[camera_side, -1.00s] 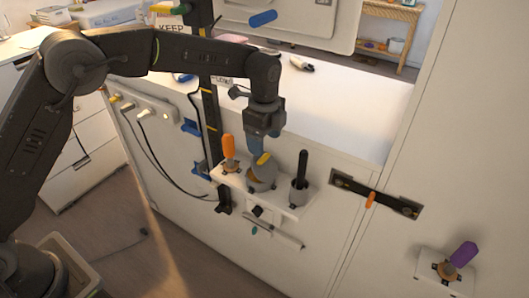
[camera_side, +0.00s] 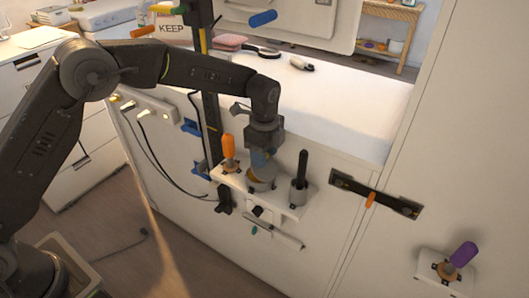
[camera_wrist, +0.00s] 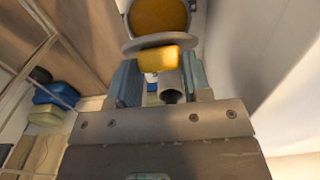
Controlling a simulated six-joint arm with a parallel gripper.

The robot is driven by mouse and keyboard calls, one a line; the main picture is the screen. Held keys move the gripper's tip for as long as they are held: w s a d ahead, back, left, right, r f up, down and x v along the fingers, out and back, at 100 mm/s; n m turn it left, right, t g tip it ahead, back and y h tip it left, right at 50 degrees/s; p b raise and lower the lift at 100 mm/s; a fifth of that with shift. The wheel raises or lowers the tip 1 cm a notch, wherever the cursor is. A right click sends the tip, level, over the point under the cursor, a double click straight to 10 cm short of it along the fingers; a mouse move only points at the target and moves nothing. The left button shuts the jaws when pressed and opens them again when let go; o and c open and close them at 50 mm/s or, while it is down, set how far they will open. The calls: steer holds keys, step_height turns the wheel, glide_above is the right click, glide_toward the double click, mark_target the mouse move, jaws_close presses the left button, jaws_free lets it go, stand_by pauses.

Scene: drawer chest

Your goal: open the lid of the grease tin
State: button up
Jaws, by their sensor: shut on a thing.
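The grease tin (camera_side: 262,186) is a small grey round tin on the white shelf, under my gripper. In the wrist view a round orange-yellow face (camera_wrist: 160,15) with a grey rim shows at the top, apparently the grease. The lid (camera_wrist: 135,43) is a grey disc seen nearly edge-on in front of it, standing apart from that face. Its yellow tab (camera_wrist: 158,56) is between my blue-grey fingertips. My gripper (camera_wrist: 158,65) is shut on the tab; it also shows in the side view (camera_side: 260,160), where it hides much of the lid.
The white shelf (camera_side: 285,204) also bears an orange-handled piece (camera_side: 229,147) close left and a black-handled tool in a grey cup (camera_side: 300,190) close right. A black post (camera_side: 211,130) stands behind left. A black latch bar (camera_side: 400,204) and purple knob (camera_side: 463,254) are farther right.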

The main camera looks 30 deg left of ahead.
steer(key=c, duration=0.7)
steer(key=shift+d+r+y, duration=0.2)
steer(key=shift+d+y, duration=0.85)
steer(key=shift+y, duration=0.45)
steer(key=o, duration=1.3)
steer(key=v, duration=1.3)
steer(key=shift+r, duration=0.4)
